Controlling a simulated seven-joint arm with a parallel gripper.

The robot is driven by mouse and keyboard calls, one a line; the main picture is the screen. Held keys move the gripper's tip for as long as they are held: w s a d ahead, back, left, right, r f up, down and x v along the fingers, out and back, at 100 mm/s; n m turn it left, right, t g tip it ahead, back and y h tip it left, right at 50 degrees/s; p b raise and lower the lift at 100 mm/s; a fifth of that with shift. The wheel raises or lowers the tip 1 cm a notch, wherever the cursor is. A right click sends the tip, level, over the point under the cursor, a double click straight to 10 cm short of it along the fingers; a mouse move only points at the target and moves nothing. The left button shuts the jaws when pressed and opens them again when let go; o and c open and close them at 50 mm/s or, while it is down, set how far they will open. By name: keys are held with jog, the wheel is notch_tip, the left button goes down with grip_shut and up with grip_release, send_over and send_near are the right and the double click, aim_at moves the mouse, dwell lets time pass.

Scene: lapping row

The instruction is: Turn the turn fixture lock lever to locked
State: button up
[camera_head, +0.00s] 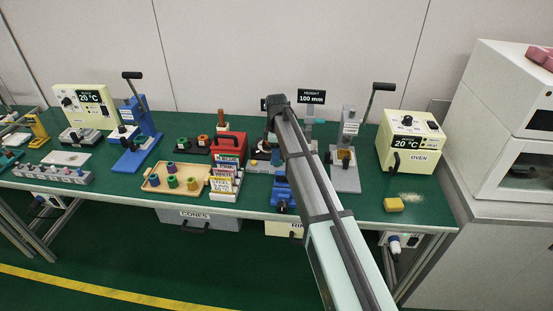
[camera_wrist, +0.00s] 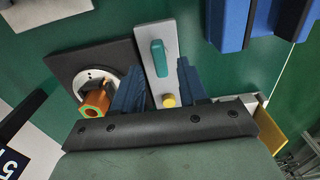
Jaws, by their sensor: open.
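In the wrist view, a grey plate (camera_wrist: 166,33) carries a teal lever (camera_wrist: 158,58) that stands roughly lengthwise along it. A yellow round knob (camera_wrist: 169,100) sits nearer to me on the same plate. My gripper (camera_wrist: 160,78) is open, with one blue finger on each side of the plate, lever and knob. I see no clear contact, and the gap in depth is hard to judge. Left of it, a round metal fixture (camera_wrist: 90,78) on a dark base holds an orange and green part (camera_wrist: 95,103). In the head view my arm hides most of this spot.
A height gauge with a display (camera_head: 311,97) stands behind my arm. A grey press (camera_head: 346,150) and the cream oven (camera_head: 409,142) are to the right. A red box (camera_head: 229,146) and a wooden tray (camera_head: 160,181) are to the left.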

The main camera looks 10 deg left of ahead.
jog(key=shift+f, duration=1.5)
grip_shut()
